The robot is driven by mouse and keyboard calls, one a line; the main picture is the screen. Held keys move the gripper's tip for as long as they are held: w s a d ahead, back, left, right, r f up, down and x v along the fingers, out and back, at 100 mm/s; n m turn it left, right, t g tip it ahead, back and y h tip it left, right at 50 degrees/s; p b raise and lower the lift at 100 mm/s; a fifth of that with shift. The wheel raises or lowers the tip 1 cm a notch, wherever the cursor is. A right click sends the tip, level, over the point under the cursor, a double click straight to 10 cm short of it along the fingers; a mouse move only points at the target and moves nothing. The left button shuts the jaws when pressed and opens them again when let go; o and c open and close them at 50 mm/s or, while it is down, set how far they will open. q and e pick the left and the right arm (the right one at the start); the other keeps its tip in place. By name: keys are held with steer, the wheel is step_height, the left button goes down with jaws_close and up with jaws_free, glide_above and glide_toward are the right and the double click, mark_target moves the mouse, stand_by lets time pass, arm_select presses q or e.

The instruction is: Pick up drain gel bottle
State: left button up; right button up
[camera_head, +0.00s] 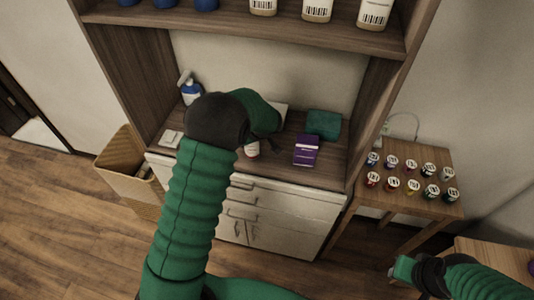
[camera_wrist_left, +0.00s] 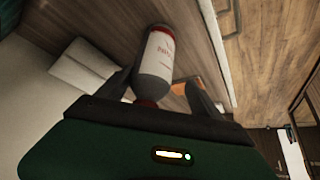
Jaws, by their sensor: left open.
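A bottle with a white and red label (camera_wrist_left: 158,52), likely the drain gel bottle, is on the wooden counter. Its grey body and dark red end show between the two fingers of my left gripper (camera_wrist_left: 162,88) in the left wrist view. The fingers are open, one on each side, with a gap visible on the right. In the head view the bottle (camera_head: 252,149) shows only partly below my left gripper (camera_head: 264,142); my arm hides the rest. My right gripper (camera_head: 402,268) is at the bottom right, away from the counter; its jaw state is unclear.
A blue and white spray bottle (camera_head: 190,89) stands at the counter's left. A purple box (camera_head: 306,150) and a green folded cloth (camera_head: 323,124) lie to the right. A shelf (camera_head: 250,34) with bottles overhangs the counter. A side table (camera_head: 404,208) holds several small jars.

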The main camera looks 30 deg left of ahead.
arm_select(q)
steer(key=shift+w+a+f, duration=0.15)
steer(key=shift+f, duration=0.3)
steer(key=shift+w+d, duration=0.15)
steer(key=shift+d, duration=0.5)
steer(key=shift+c, duration=0.6)
steer(key=shift+d+r, duration=0.2)
steer(key=shift+d, duration=0.05)
steer(key=shift+c, duration=2.4)
steer(key=shift+a+f, duration=0.1)
steer(key=shift+a, duration=0.45)
jaws_close()
steer(key=shift+d, duration=0.1)
arm_select(e)
steer(key=shift+d, duration=0.4)
arm_select(q)
steer(key=shift+d, duration=0.1)
